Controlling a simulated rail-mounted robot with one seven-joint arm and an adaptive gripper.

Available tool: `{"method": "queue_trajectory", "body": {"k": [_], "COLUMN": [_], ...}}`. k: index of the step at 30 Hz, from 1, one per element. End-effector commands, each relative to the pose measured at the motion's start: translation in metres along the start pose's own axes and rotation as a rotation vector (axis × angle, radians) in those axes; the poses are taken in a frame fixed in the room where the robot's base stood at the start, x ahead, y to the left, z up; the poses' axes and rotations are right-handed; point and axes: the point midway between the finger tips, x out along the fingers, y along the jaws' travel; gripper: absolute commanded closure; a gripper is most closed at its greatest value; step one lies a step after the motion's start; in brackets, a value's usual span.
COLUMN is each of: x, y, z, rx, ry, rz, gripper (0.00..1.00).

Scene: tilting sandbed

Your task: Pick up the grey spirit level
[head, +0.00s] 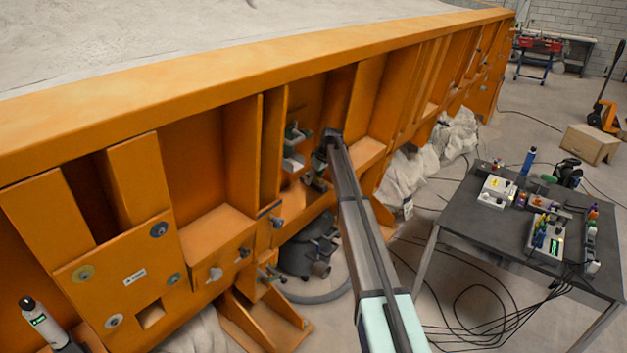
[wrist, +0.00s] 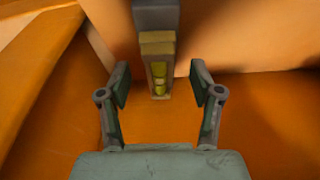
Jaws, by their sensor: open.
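The spirit level (wrist: 157,46) shows upright in the wrist view, at the top middle. Its upper part is grey, and its lower end is yellowish-brown with a yellow-green vial in a slot. Its top runs out of the picture. My gripper (wrist: 160,72) is open, with one finger left and one right of the level's lower end. Gaps show on both sides, and neither finger appears to touch it. In the head view my arm reaches into a recess of the orange frame (head: 262,50); I cannot make out the level there.
Orange walls of the recess (wrist: 260,105) surround my gripper. Upright ribs (head: 271,130) of the frame stand close to my arm. A black vacuum cleaner (head: 312,250) is on the floor below. A dark table (head: 470,225) with tools and devices stands at the right.

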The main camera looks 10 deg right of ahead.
Motion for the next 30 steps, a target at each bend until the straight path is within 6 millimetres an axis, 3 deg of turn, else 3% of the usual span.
{"method": "queue_trajectory", "body": {"k": [4, 11, 15, 16, 17, 30], "x": [0.014, 0.017, 0.017, 0.017, 0.017, 0.015], "y": [0.000, 0.000, 0.000, 0.000, 0.000, 0.001], "z": [0.000, 0.001, 0.001, 0.001, 0.001, 0.001], "rx": [0.000, 0.000, 0.000, 0.000, 0.000, 0.001], "ry": [0.000, 0.001, 0.001, 0.001, 0.001, 0.001], "rz": [0.000, 0.001, 0.001, 0.001, 0.001, 0.001], "gripper": [0.35, 0.35, 0.85, 0.96, 1.00, 1.00]}}
